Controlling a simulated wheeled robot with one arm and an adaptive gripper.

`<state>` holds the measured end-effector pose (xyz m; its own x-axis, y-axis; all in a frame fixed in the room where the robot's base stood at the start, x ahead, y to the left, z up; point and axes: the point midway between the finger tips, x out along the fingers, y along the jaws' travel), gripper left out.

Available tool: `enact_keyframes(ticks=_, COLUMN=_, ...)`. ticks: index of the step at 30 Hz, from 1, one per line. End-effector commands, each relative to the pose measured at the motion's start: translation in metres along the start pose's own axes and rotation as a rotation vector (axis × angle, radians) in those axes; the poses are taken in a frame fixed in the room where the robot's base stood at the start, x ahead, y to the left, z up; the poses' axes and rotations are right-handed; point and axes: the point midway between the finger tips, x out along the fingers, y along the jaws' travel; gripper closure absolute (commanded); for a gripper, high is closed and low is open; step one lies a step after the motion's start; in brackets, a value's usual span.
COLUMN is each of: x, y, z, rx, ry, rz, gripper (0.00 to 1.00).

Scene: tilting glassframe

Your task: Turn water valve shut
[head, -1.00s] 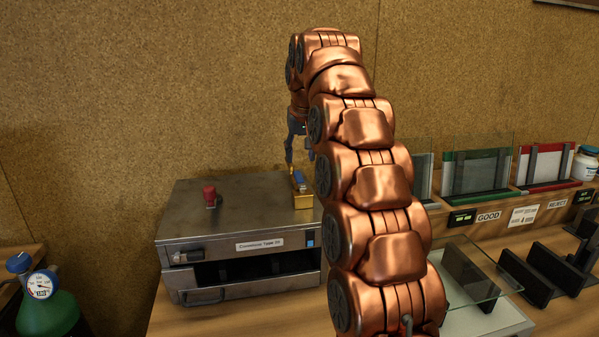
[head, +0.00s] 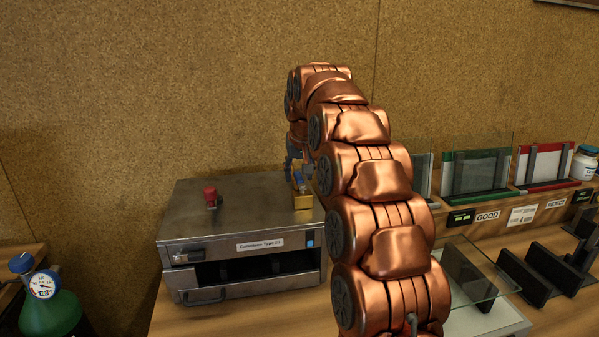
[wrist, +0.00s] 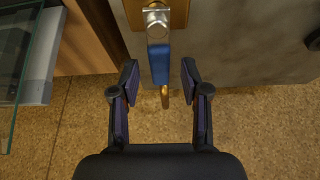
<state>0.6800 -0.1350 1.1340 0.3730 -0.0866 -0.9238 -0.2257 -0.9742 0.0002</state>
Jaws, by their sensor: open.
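The water valve shows in the wrist view as a blue lever handle (wrist: 159,62) on a brass body (wrist: 178,14). In the head view its brass body (head: 303,202) sits on the right end of the metal machine's top (head: 245,190), and the blue handle is partly covered by my gripper. My gripper (wrist: 158,75) is open, with one finger on each side of the blue handle and a gap on both sides. In the head view my gripper (head: 297,178) is low over the valve, partly hidden by my copper arm.
A red button (head: 210,196) stands on the machine's top left. A green bottle with a gauge (head: 41,285) is at far left. Glass panes in green (head: 476,172) and red (head: 545,165) frames stand at right, with black holders (head: 540,275) in front.

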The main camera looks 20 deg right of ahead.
Motion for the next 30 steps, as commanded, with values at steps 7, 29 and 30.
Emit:
enact_keyframes(ticks=7, x=-0.0002, y=-0.0001, z=0.0, rx=0.0, ry=0.0, rz=0.0, gripper=0.71)
enact_keyframes(ticks=29, x=-0.0004, y=-0.0003, z=0.0, rx=0.0, ry=0.0, rz=0.0, gripper=1.0)
enact_keyframes(ticks=30, x=-0.0003, y=-0.0007, z=0.0001, rx=0.0, ry=0.0, rz=0.0, gripper=1.0)
